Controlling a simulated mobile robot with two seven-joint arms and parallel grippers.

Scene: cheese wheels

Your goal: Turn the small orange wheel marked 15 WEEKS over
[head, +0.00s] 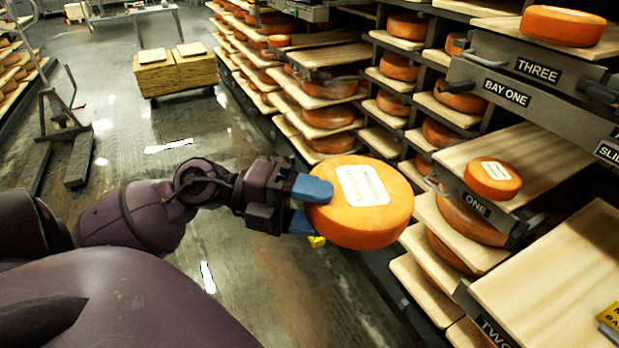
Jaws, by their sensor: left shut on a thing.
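My left gripper (312,204) has blue fingers and is shut on the rim of an orange cheese wheel (385,222). It holds the wheel out over the aisle, in front of the racks, with the face bearing a white label (363,185) turned up and slightly tilted. The label's print is too small to read. A smaller-looking orange wheel (491,188) with a white label lies flat on the board (530,150) at the plate marked ONE; its print is also unreadable. I cannot tell which is marked 15 WEEKS. My right gripper is out of view.
Racks of boards with several orange wheels (330,116) fill the right side. Another wheel (563,25) sits on the upper board above THREE. An empty-looking board (560,275) is at lower right. A pallet stack (175,75) and a trolley (62,125) stand in the aisle.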

